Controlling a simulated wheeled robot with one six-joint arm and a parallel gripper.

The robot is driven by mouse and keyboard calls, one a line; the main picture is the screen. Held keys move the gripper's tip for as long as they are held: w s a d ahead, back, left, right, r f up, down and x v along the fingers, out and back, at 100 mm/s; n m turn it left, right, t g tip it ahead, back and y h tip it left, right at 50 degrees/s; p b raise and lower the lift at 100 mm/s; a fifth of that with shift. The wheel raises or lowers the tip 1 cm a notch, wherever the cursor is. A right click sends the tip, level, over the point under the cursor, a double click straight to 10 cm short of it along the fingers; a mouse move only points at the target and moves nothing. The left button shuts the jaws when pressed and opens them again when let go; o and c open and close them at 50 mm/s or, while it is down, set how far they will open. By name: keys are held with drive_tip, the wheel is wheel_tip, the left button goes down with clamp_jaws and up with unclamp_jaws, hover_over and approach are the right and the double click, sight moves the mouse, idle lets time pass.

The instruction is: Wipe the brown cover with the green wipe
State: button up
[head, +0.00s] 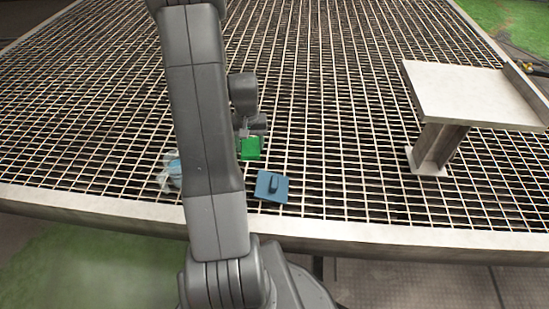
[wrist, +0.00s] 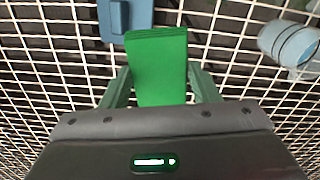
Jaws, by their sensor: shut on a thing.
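The green wipe (head: 251,148) is a small bright green block at my gripper (head: 246,135), just above or on the metal grating; the exact height is hard to tell. In the wrist view my gripper (wrist: 160,78) has its fingers on both sides of the green wipe (wrist: 158,60), shut on it. I see no brown cover in either view; my arm hides part of the grating in the head view.
A blue square plate with a raised handle (head: 272,186) lies close to the wipe near the grating's front edge. A blue cylinder (head: 175,172) lies at the left, partly behind my arm. A pale raised platform (head: 465,92) stands at the right. The grating beyond is clear.

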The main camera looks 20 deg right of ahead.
drive_tip(key=s+d+f+m, duration=0.1)
drive_tip(key=s+d+f, duration=0.2)
drive_tip(key=s+d, duration=0.2)
drive_tip(key=b, duration=0.5)
hover_over(272, 181)
drive_tip(key=shift+w+f, duration=0.1)
drive_tip(key=shift+f, duration=3.25)
drive_tip(key=shift+f+b, duration=1.15)
drive_tip(key=shift+f, duration=0.05)
